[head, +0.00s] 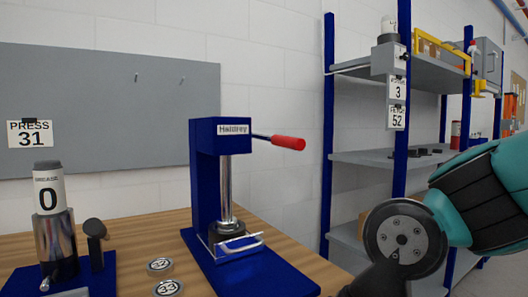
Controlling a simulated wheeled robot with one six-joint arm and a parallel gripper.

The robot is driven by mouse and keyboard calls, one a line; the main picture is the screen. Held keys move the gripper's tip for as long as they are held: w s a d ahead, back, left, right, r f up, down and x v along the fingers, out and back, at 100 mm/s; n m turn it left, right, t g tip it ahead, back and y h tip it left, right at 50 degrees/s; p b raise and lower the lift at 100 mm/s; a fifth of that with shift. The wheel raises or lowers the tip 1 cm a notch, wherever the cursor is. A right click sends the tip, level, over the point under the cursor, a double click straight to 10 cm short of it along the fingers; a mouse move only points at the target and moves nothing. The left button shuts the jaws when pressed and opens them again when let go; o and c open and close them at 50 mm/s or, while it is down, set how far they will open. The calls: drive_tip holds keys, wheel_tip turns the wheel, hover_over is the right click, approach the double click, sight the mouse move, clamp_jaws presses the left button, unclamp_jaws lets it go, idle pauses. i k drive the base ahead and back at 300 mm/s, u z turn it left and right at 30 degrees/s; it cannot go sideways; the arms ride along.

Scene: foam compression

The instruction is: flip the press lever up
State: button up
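The blue press (208,185) stands on the wooden table, left of centre in the head view. Its lever (288,142) has a red grip on a dark rod. It sticks out to the right from the press head, close to level and tilted slightly down. A silver ram (225,185) runs down from the head to a dark round piece (227,229) above the base. My teal and dark arm is at the right, well apart from the lever. My gripper's fingers do not show; the arm runs out of the bottom edge.
A second device with a cylinder marked 0 (48,192) stands at the left. Two labelled discs (160,266) lie between it and the press. Blue-posted shelving (328,150) stands behind at the right. The space around the red grip looks clear.

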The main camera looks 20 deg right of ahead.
sight(298, 144)
drive_tip(key=z, duration=2.25)
drive_tip(key=i, duration=1.7)
drive_tip(key=u, duration=2.5)
drive_tip(key=i, duration=0.55)
drive_tip(key=u, duration=0.05)
